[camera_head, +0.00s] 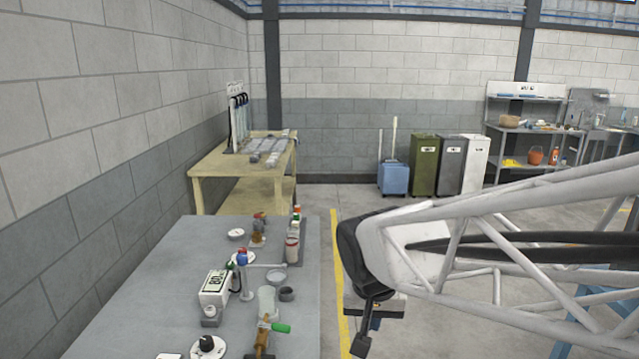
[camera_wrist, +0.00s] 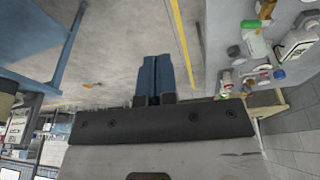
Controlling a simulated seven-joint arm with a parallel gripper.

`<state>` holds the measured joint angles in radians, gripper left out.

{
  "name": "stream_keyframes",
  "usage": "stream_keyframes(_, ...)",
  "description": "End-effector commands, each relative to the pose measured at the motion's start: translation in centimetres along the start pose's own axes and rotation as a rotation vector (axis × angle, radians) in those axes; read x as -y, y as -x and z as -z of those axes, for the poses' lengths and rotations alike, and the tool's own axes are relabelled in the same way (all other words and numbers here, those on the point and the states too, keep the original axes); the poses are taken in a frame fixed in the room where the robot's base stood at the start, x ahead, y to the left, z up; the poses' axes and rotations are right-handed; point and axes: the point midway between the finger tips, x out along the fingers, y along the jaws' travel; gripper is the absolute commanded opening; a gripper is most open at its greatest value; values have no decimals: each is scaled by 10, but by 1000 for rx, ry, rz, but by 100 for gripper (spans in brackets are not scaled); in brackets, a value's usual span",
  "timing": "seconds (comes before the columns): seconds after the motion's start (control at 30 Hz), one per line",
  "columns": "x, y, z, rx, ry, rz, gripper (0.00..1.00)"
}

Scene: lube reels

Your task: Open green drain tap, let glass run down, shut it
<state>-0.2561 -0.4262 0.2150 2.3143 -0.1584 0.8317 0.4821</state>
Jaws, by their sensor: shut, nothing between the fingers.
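The green-handled tap (camera_head: 280,327) is near the front right edge of the grey bench, beside a brown, brass-like part (camera_head: 262,338). Its green handle points right. It also shows at the top right of the wrist view (camera_wrist: 249,25). A pale translucent cylinder (camera_head: 267,300), which may be the glass, stands just behind it; no liquid level can be made out. My gripper (camera_wrist: 157,60) has its blue fingers together and empty, pointing over bare floor. In the head view it hangs right of the bench, clear of the tap.
The grey bench (camera_head: 150,285) also holds a white labelled box (camera_head: 215,287), a blue-topped post (camera_head: 243,275), a dark cup (camera_head: 287,294) and bottles (camera_head: 292,245). A yellow floor line (camera_head: 337,265) runs along its right side. A wooden table (camera_head: 225,165) stands behind.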

Motion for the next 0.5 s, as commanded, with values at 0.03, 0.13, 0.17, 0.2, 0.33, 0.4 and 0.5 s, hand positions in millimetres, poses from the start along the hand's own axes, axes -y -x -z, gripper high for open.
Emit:
stream_keyframes(0.03, -14, 6, -8, -1, 1, 3, 0)
stream_keyframes(0.13, -36, 14, -24, 4, 16, 8, 0)
stream_keyframes(0.17, -43, 16, -30, 5, 21, 11, 0)
stream_keyframes(0.2, -51, 19, -36, 5, 28, 14, 0)
stream_keyframes(0.33, -75, 28, -61, 8, 50, 24, 0)
stream_keyframes(0.4, -86, 31, -73, 7, 63, 29, 0)
stream_keyframes(0.5, -98, 35, -89, 7, 78, 37, 0)
